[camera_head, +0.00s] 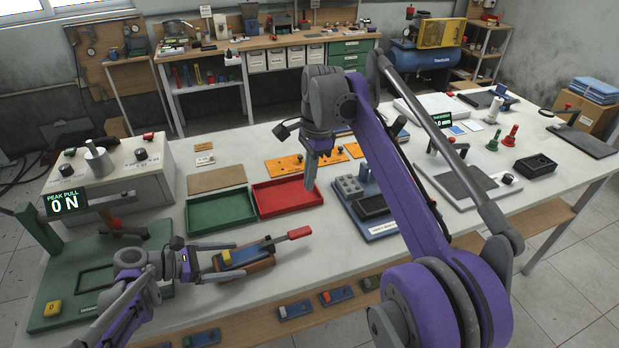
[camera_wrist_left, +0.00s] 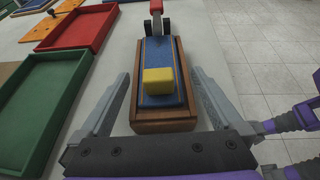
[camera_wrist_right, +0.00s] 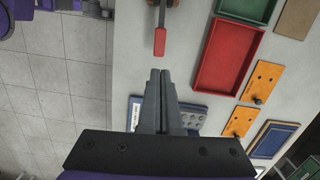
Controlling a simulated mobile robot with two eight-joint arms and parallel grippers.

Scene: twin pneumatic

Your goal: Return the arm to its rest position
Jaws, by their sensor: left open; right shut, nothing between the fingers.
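My left gripper (camera_head: 236,260) is low over the near left of the table, open. In the left wrist view its fingers (camera_wrist_left: 160,78) stand apart on either side of the near end of a wooden block (camera_wrist_left: 165,126) with a blue top and a yellow cube (camera_wrist_left: 158,81). Whether they touch the block I cannot tell. My right gripper (camera_head: 311,184) hangs pointing down, above the table between the red tray and the blue-grey fixture. In the right wrist view its fingers (camera_wrist_right: 161,76) are together and empty, with a red handle (camera_wrist_right: 160,42) just beyond the tips.
A green tray (camera_head: 221,228) and a red tray (camera_head: 318,193) lie behind the wooden block. A blue-grey fixture (camera_head: 378,231) stands right of my right gripper. The pull tester (camera_head: 66,203) is at left. The table's front edge is close to my left gripper.

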